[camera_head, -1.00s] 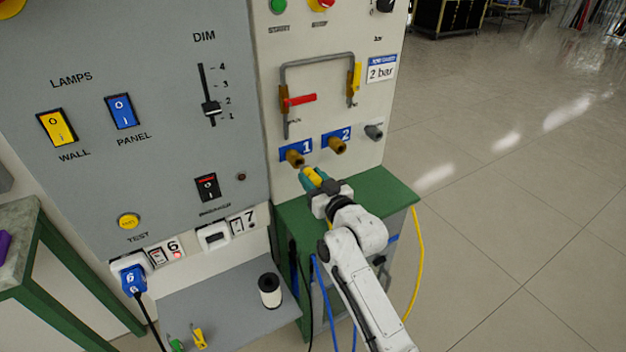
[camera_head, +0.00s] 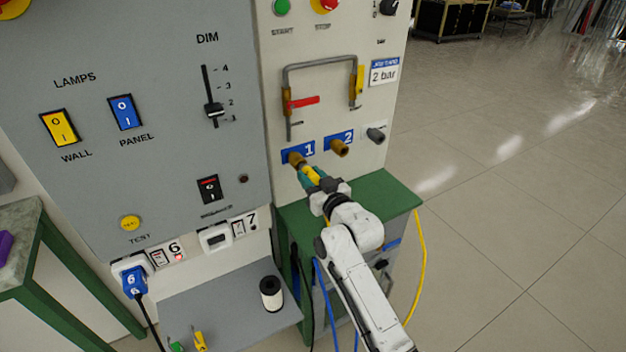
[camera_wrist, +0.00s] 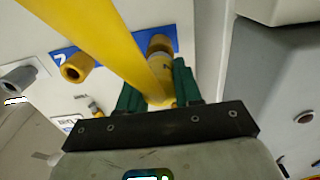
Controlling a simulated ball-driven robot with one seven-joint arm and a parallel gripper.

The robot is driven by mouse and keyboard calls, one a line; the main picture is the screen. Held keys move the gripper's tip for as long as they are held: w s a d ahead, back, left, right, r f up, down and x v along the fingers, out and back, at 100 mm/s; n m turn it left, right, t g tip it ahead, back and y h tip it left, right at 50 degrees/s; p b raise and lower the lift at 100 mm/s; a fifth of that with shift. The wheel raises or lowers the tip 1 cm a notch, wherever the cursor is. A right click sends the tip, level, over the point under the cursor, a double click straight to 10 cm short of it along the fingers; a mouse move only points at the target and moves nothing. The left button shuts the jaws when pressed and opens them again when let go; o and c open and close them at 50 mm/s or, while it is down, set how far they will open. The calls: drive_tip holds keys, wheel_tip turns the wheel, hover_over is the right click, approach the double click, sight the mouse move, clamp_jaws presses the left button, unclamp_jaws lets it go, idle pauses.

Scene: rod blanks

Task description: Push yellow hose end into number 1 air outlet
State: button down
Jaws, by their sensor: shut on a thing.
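My gripper (camera_head: 309,177) is shut on the yellow hose end (camera_head: 312,175), in front of the panel just below the brass number 1 outlet (camera_head: 296,159). In the wrist view, the teal fingers of my gripper (camera_wrist: 158,92) flank the yellow hose end (camera_wrist: 161,67). Its tip lines up with the number 1 outlet (camera_wrist: 160,43) and appears to meet it; I cannot tell how far in it is. The yellow hose (camera_wrist: 110,40) crosses that view diagonally. In the head view, the yellow hose (camera_head: 420,260) hangs right of the green-topped cabinet.
The brass number 2 outlet (camera_head: 339,147) is close on the right, with a grey outlet (camera_head: 376,135) beyond it. A pipe with a red lever (camera_head: 305,101) and a yellow lever (camera_head: 360,80) is above. The green cabinet top (camera_head: 385,190) lies below my gripper.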

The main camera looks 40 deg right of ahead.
drive_tip(key=shift+w+d, duration=0.2)
drive_tip(key=shift+w, duration=0.5)
drive_tip(key=c, duration=0.7)
unclamp_jaws()
drive_tip(key=b+v, duration=0.2)
drive_tip(key=v, duration=0.8)
drive_tip(key=shift+s+a, duration=0.1)
drive_tip(key=shift+s, duration=0.25)
drive_tip(key=s+a+f+n+g+y, duration=0.1)
drive_tip(key=s+a+f+g+y, duration=0.15)
drive_tip(key=a+f, duration=0.3)
drive_tip(key=s+a+f+n+g+y, duration=0.1)
drive_tip(key=s+a+f+g+y, duration=0.1)
drive_tip(key=s+a+f+g, duration=0.5)
drive_tip(key=s+f+g, duration=0.1)
drive_tip(key=s, duration=0.4)
drive_tip(key=s+a+f+g, duration=0.1)
drive_tip(key=s+f+g, duration=0.1)
drive_tip(key=s, duration=0.5)
drive_tip(key=s+a+f+g, duration=0.1)
drive_tip(key=s+f+g, duration=0.2)
drive_tip(key=s, duration=0.3)
drive_tip(key=shift+s+a+n+g, duration=0.15)
drive_tip(key=shift+a+n+g, duration=0.25)
drive_tip(key=shift+g, duration=0.05)
